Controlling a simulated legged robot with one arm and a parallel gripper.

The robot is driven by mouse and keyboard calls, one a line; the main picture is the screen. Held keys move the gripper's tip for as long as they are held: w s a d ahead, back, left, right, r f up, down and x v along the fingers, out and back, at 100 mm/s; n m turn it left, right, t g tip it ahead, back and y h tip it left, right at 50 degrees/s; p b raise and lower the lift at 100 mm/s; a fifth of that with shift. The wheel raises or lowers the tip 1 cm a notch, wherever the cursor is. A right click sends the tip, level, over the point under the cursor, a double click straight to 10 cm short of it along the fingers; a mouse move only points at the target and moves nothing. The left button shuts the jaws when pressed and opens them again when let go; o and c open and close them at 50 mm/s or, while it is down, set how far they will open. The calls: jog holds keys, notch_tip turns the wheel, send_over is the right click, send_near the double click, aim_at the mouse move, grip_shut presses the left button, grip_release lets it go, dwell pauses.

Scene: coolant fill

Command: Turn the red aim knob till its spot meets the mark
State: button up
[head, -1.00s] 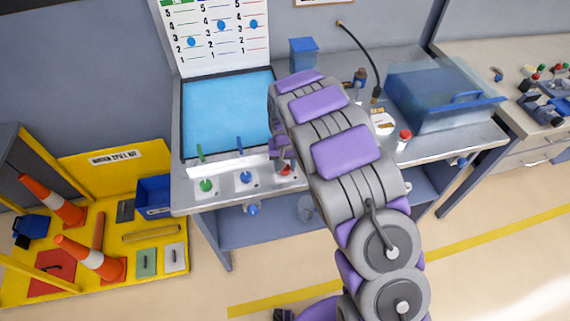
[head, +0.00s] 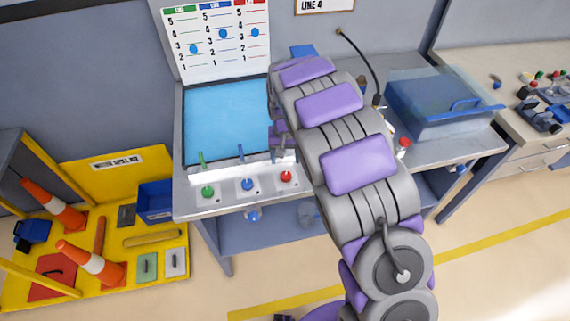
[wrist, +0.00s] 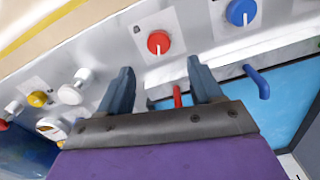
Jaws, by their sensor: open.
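The red knob (head: 286,176) is at the right end of a row of three knobs on the bench's front panel. In the wrist view the red knob (wrist: 158,42) shows a white pointer line on its face, on a pale plate. My gripper (wrist: 158,82) is open and empty, its two dark fingers apart, with the red knob beyond the fingertips and not between them. A red lever (wrist: 177,97) shows between the fingers. In the head view my gripper (head: 278,140) is partly hidden by my arm, just above the red knob. I cannot make out the mark clearly.
The blue knob (head: 247,184) and green knob (head: 208,192) are left of the red one. A blue lever (wrist: 257,82) stands near my right finger. Behind lies the blue basin (head: 226,118), under a chart (head: 215,38) with blue dots.

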notch_tip(320, 180, up, 9)
jog(key=p, duration=0.1)
jog(key=shift+f, duration=0.2)
dwell(0.4)
